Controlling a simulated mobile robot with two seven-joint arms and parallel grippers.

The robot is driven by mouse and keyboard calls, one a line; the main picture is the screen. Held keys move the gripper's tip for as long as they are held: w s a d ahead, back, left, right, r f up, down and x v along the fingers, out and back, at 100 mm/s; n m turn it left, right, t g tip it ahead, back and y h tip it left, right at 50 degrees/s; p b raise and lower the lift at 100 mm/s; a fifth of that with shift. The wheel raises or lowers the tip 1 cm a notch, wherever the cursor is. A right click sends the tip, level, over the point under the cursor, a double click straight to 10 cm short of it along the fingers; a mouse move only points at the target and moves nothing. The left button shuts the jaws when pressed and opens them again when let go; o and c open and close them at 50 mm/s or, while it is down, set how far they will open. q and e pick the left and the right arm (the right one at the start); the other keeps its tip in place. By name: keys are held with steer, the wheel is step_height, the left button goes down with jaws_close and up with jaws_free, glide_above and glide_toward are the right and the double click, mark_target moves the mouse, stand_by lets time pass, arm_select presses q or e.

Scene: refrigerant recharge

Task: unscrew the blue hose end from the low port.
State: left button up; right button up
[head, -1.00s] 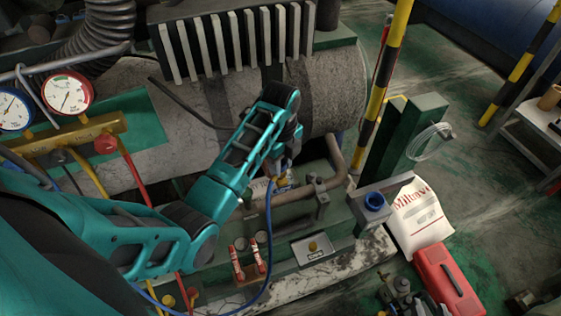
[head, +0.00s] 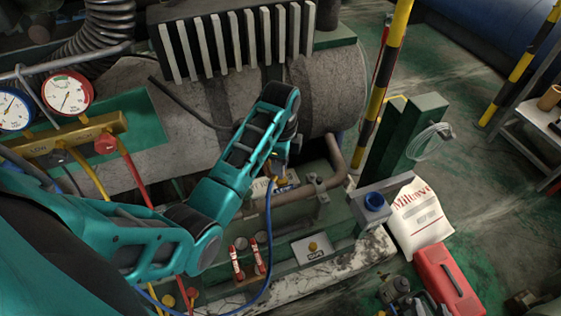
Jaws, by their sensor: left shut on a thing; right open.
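My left arm reaches in from the left, and its gripper (head: 281,168) points down at a brass fitting (head: 282,181) on the green base. The gripper is shut on the end of the blue hose (head: 268,225), at that fitting. The hose end and the fingertips are mostly hidden by the wrist, so I cannot tell whether the thread is still engaged. The blue hose hangs from there and curves down to the lower left. A pale label plate (head: 260,188) lies beside the fitting. My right gripper is not in view.
A second plate with a brass cap (head: 312,246) and two red-banded cylinders (head: 238,264) stand nearer. A bent pipe (head: 335,160) runs close right of the gripper. Gauges (head: 67,93) stand at left.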

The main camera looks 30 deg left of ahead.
arm_select(q)
steer(key=shift+w+r, duration=0.1)
steer(key=shift+n, duration=1)
steer(key=shift+r, duration=2.45)
steer(key=shift+r, duration=0.1)
